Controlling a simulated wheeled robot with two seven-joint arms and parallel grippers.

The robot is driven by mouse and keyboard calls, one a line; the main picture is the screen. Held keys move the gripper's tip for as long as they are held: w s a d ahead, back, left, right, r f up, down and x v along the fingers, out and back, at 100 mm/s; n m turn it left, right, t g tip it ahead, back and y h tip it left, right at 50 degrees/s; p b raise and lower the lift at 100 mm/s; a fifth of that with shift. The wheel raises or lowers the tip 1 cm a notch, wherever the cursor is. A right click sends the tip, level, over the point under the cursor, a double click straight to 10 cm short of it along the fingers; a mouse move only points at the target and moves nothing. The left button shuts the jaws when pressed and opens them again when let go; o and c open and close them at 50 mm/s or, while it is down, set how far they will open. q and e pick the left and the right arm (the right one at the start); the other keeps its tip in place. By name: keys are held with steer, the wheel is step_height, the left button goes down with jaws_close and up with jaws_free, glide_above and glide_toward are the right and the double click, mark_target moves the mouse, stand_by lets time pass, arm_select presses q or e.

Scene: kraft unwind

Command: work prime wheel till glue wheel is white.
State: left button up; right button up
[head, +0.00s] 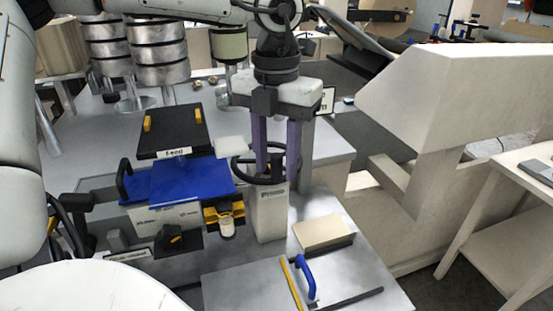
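The prime wheel is a black handwheel (242,174) on top of a pale post (268,218) whose label reads like "Prime". My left gripper (277,178) points straight down over the wheel, its two purple fingers apart, with a clear gap between them. The fingertips reach the level of the wheel; I cannot tell if they touch its rim or spokes. Left of the post, a yellow bracket (211,216) holds a small whitish, cream part (227,229), possibly the glue wheel; its exact colour is hard to judge. My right gripper is not in view.
A blue panel (192,182) and a black lid (175,131) labelled "Feed" lie left of the post. A metal plate with a blue handle (306,277) and a tan block (323,232) are in front. A large beige machine (450,100) stands right. Stacked metal rolls (160,50) stand behind.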

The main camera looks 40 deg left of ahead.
arm_select(q)
steer(key=shift+f, duration=0.25)
jaws_close()
